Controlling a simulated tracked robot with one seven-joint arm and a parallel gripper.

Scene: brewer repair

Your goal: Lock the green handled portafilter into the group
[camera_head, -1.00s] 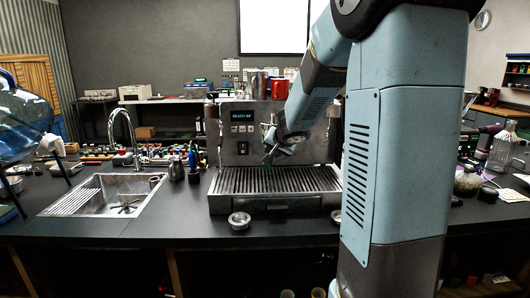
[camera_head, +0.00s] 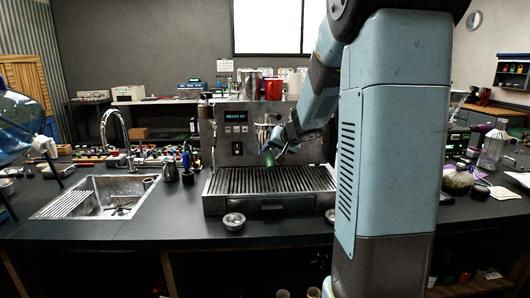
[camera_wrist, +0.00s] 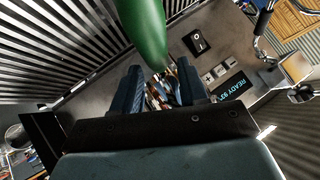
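The green portafilter handle (camera_head: 269,159) shows at the front of the espresso machine (camera_head: 238,150), above the drip tray. In the wrist view the handle (camera_wrist: 145,28) comes in from the top and narrows to an end near my fingertips. My gripper (camera_wrist: 158,72) has its two dark blue fingers apart, with the handle's end at the gap between them. I see no clear contact with either finger. In the head view my gripper (camera_head: 277,148) is small, beside the handle. The portafilter's metal head and the group are not clearly visible; my arm covers part of the machine.
The slatted drip tray (camera_head: 215,184) lies below my gripper. A small round metal dish (camera_head: 234,221) sits on the counter in front. A sink (camera_head: 85,190) with a tall tap is at left. Red mug and metal cups stand on the machine. My arm blocks the right side.

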